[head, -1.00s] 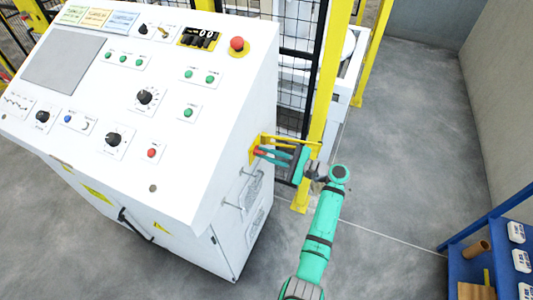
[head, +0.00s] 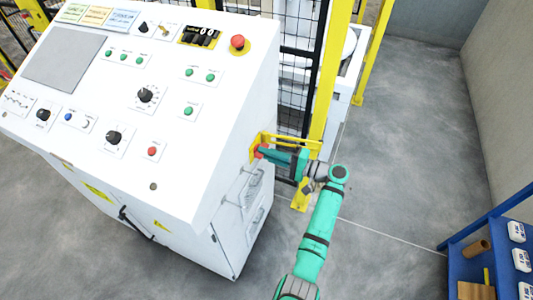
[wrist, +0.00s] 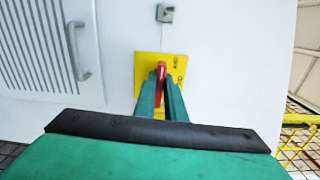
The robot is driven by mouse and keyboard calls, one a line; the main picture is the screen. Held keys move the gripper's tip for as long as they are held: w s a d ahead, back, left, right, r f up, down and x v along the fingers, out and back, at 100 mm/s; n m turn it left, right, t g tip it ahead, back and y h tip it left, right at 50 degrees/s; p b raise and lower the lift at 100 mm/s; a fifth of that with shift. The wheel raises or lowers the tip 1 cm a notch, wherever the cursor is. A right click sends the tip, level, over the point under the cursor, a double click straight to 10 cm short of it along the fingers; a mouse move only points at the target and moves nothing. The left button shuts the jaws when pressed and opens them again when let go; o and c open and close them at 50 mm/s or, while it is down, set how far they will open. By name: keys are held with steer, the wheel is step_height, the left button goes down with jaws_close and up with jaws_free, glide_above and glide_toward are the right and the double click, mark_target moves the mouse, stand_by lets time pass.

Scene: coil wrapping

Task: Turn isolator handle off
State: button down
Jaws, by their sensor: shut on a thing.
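The red isolator handle (wrist: 161,70) sits on a yellow plate (wrist: 180,66) on the white side wall of the cabinet. It stands close to upright in the wrist view, tilted slightly. My gripper (wrist: 160,88) is shut on the handle, with one green finger on each side of it. The fingers hide the lower part of the handle. In the head view my gripper (head: 268,155) reaches the cabinet's right side, and only a small red bit of the handle (head: 259,152) shows.
The white control cabinet (head: 215,180) fills the left. A yellow post (head: 322,95) and black mesh fence stand close behind my gripper. A blue rack (head: 460,262) stands at the lower right. The grey floor between is clear.

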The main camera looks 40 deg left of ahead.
steer(key=shift+d+n, duration=0.1)
steer(key=shift+n, duration=0.3)
steer(key=c, duration=1.8)
jaws_free()
steer(key=shift+w, duration=0.1)
steer(key=v, duration=1)
steer(key=shift+d, duration=0.25)
steer(key=shift+f, duration=0.15)
